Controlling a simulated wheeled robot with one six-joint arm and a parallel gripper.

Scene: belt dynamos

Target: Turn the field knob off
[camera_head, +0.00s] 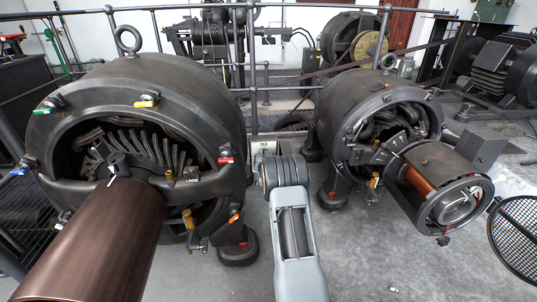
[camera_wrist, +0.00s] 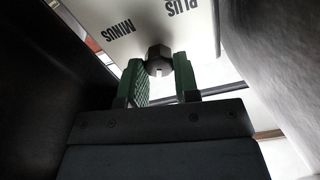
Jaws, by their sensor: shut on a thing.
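The knob (camera_wrist: 159,57) is small, dark and faceted, with a pale mark on its near face. It sits on a light plate (camera_wrist: 185,30) with the words PLUS and MINUS, which appear upside down in the wrist view. My gripper (camera_wrist: 161,72) has its two green ribbed fingers on either side of the knob and is shut on it. In the head view a small light plate (camera_head: 264,147) shows just beyond the end of my arm. There my arm hides the knob and my fingers.
A large dark dynamo (camera_head: 200,95) with a brown cylinder (camera_head: 95,245) stands at the left. A smaller dynamo (camera_head: 345,100) stands at the right, with a round mesh guard (camera_head: 517,235) near the right edge. Railings (camera_head: 253,70) run behind. Grey floor (camera_head: 370,240) is clear between the machines.

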